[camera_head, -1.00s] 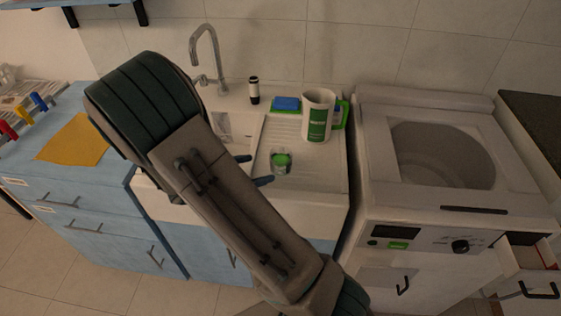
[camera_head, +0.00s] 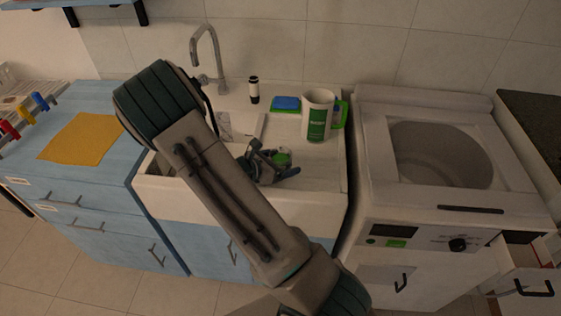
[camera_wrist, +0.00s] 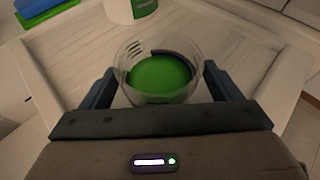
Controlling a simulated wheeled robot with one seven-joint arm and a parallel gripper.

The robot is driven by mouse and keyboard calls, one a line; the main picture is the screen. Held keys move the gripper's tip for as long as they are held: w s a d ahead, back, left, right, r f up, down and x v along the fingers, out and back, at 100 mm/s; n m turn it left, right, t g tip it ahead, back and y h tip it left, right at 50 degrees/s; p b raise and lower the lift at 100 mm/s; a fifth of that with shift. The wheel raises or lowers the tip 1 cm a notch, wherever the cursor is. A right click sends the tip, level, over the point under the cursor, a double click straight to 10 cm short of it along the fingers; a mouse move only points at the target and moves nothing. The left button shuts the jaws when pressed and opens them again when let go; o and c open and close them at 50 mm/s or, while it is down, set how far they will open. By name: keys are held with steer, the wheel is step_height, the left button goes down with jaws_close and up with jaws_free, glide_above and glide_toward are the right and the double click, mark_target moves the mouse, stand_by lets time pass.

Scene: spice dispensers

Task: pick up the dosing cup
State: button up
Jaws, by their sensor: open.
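The dosing cup is a small clear cup (camera_wrist: 160,74) with green at its bottom, standing on the white draining board of the sink. In the head view the cup (camera_head: 282,156) is partly hidden by my gripper (camera_head: 272,167). In the wrist view my gripper (camera_wrist: 158,88) is open, with one blue-grey finger on each side of the cup. The cup's near part is between the fingers. A gap shows at the left finger; I cannot tell whether the right finger touches the cup.
A white and green container (camera_head: 318,116) stands behind the cup, with a blue and green sponge (camera_head: 286,104) to its left. A small black and white bottle (camera_head: 254,90) stands near the tap (camera_head: 207,60). A top-loading washing machine (camera_head: 440,200) is on the right.

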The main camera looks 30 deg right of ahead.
steer(key=c, duration=1.2)
steer(key=shift+r, duration=0.2)
